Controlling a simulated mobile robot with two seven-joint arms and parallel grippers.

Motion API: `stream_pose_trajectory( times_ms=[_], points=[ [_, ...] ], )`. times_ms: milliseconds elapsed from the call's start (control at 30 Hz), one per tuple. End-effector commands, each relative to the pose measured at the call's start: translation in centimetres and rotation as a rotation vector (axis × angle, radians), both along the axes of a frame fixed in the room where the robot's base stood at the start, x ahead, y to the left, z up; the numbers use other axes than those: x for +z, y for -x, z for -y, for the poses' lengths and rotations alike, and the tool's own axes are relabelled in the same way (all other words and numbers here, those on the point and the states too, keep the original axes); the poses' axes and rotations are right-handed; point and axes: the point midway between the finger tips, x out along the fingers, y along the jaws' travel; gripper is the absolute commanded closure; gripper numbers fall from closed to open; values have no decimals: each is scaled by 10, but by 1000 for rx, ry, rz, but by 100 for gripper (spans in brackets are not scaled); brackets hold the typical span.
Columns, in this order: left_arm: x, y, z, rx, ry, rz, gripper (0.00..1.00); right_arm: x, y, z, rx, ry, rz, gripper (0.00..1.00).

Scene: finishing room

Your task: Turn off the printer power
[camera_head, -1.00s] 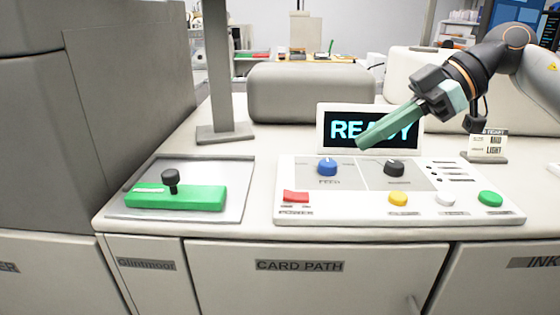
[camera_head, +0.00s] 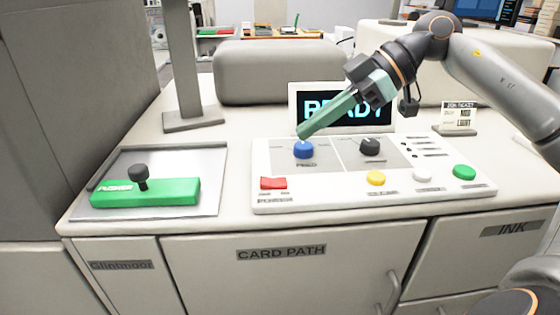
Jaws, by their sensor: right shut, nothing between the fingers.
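The printer's control panel (camera_head: 330,194) lies on the counter. At its front left is a red power switch (camera_head: 273,183), with a label under it too small to read surely now. Behind the panel a display (camera_head: 385,108) glows with READY, partly covered by my right gripper. My right gripper (camera_head: 303,133) is shut and empty, with long green fingers pointing down and left. Its tips appear just above the blue FEED knob (camera_head: 303,150), behind and to the right of the red switch; I cannot tell whether they touch the knob. My left gripper is not in view.
The panel also bears a black knob (camera_head: 370,147), a yellow button (camera_head: 376,178), a white button (camera_head: 422,175) and a green button (camera_head: 464,172). A green pusher block (camera_head: 150,192) with a black knob sits on a metal plate at left. A grey post (camera_head: 183,70) stands behind.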

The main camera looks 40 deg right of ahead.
Motion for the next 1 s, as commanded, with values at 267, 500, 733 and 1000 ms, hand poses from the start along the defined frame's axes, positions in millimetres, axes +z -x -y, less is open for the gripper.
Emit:
stream_pose_trajectory(
  times_ms=[267,500,733,1000],
  points=[
    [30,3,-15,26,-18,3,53,-26,-21,-36,4,-7,-1,100],
    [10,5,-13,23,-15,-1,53,-68,-26,-43,0,-2,-2,100],
    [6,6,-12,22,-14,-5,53,-76,-26,-44,0,-2,1,100],
    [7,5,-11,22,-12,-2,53,-75,-26,-44,-1,-1,2,100]
  ],
)
